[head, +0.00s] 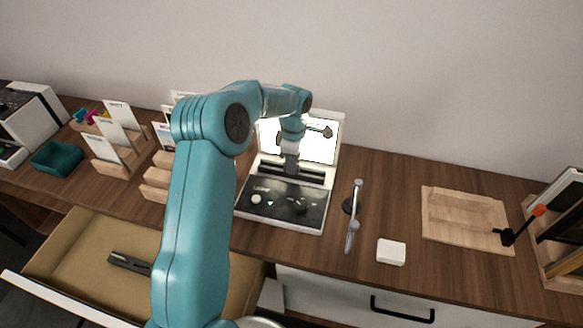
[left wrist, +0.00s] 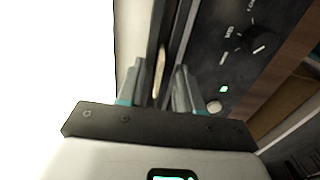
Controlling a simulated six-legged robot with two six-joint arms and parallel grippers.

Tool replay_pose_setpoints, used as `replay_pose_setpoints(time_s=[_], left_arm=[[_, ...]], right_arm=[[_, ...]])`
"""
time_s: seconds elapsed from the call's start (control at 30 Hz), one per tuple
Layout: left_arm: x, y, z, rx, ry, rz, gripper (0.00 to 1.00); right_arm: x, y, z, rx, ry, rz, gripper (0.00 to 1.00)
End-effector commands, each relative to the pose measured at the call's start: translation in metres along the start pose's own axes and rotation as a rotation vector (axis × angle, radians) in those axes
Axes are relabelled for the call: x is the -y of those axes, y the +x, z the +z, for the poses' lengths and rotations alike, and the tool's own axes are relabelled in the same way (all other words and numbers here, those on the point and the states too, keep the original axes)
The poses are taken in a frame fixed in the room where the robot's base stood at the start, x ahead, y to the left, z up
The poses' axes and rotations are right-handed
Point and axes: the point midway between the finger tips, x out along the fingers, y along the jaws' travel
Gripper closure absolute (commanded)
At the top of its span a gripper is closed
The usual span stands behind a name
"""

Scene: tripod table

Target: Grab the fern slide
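No slide that I can identify as the fern slide shows. My left gripper (head: 290,164) points down at the slot of a white device (head: 333,160) with a bright screen. In the left wrist view, the left gripper's fingers (left wrist: 158,78) are apart, one on each side of a dark slot. A thin pale strip (left wrist: 159,72) shows in the slot between them; I cannot tell what it is or whether a finger touches it. My arm hides part of the screen and slot in the head view. My right gripper is not in view.
Wooden stands with white cards (head: 102,149) and a teal tray (head: 57,158) are at the left. An open drawer (head: 75,250) juts out in front. A metal tool (head: 353,215), a white block (head: 391,252) and a wooden board (head: 462,215) lie right of the device.

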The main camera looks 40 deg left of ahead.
Motion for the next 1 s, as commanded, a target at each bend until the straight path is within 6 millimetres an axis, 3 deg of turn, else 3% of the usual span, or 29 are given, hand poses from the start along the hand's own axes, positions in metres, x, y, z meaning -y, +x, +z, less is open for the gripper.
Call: replay_pose_setpoints(time_s=[0.07, 0.2, 0.67, 0.87, 1.0], left_arm=[[0.000, 0.000, 0.000, 0.000, 0.000, 0.000, 0.65], [0.000, 0.000, 0.000, 0.000, 0.000, 0.000, 1.00], [0.000, -0.005, 0.000, 0.000, 0.000, 0.001, 1.00], [-0.001, -0.033, 0.001, 0.001, 0.000, 0.004, 1.00], [-0.001, -0.068, 0.001, 0.002, 0.000, 0.007, 1.00]], right_arm=[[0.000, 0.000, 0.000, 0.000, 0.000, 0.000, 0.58], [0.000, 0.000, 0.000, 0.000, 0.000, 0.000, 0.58], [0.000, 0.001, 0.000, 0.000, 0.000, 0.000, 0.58], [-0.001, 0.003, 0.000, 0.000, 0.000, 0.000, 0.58], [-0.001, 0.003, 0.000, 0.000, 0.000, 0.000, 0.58]])
